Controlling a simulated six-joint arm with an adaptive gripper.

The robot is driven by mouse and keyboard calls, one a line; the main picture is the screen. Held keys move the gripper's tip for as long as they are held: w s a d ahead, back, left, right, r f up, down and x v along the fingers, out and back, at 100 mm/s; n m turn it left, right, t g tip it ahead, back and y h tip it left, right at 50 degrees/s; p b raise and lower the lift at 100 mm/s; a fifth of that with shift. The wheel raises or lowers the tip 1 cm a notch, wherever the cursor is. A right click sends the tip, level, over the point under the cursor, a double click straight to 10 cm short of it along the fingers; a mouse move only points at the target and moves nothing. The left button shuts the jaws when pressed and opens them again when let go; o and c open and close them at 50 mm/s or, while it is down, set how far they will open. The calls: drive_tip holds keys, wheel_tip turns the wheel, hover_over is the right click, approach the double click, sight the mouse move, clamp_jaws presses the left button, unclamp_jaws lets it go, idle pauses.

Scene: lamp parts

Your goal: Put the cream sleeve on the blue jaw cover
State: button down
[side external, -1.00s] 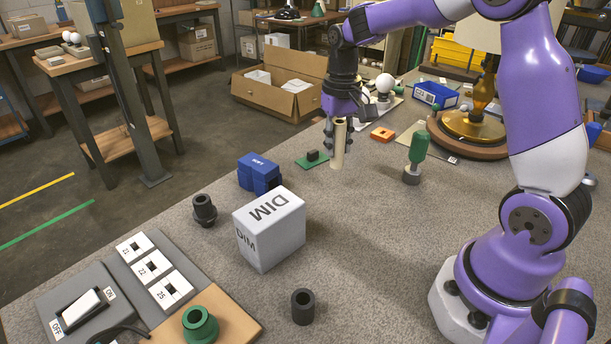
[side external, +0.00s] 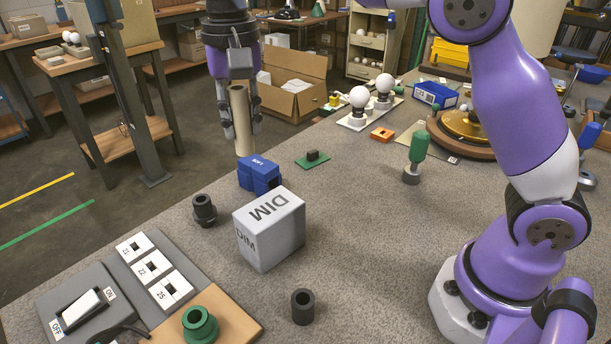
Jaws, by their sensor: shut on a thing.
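The cream sleeve (side external: 242,122) is a long upright tube in the side external view. My gripper (side external: 241,122) is shut on it, with a finger on each side, and holds it pointing down. The blue jaw cover (side external: 259,174) is a blue block with white lettering, lying on the grey table (side external: 370,250). The sleeve's lower end appears just above and to the left of the cover in the picture. I cannot tell the exact height gap or whether they touch.
A white DIM box (side external: 269,229) stands in front of the cover, and a black fitting (side external: 204,209) stands to its left. A green plate with a black block (side external: 313,159) lies to the right.

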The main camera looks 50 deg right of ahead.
drive_tip(key=shift+w+d+f, duration=1)
drive_tip(key=shift+d+f, duration=0.55)
drive_tip(key=shift+f, duration=0.25)
drive_tip(key=shift+w+d+f, duration=1.05)
drive_tip(key=shift+d+f, duration=0.55)
drive_tip(key=shift+f, duration=0.2)
drive_tip(key=shift+w+d+f, duration=1)
drive_tip(key=shift+d+f, duration=0.55)
drive_tip(key=shift+f, duration=0.25)
drive_tip(key=c, duration=0.7)
unclamp_jaws()
drive_tip(key=shift+f, duration=0.1)
